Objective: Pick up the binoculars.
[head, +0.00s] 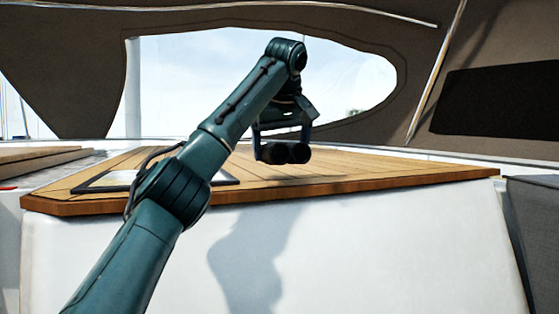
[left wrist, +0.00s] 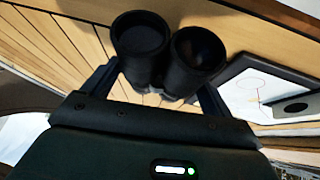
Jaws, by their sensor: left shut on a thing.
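The black binoculars (head: 283,153) are between the fingers of my left gripper (head: 282,135) in the head view, over the wooden deck top (head: 380,171). In the left wrist view the binoculars (left wrist: 165,55) show two round dark lenses, with a finger of my left gripper (left wrist: 160,88) on each side. The gripper is shut on them. In the head view they appear a little above the wood, with a shadow on the boards below; the exact gap is hard to tell. My right gripper is not in view.
A dark-framed flat panel (head: 110,180) lies on the wood at the left, also showing in the left wrist view (left wrist: 265,85). The wooden top ends in a front edge above a white wall (head: 400,240). A canvas hood with a clear window stands behind. The right of the wood is clear.

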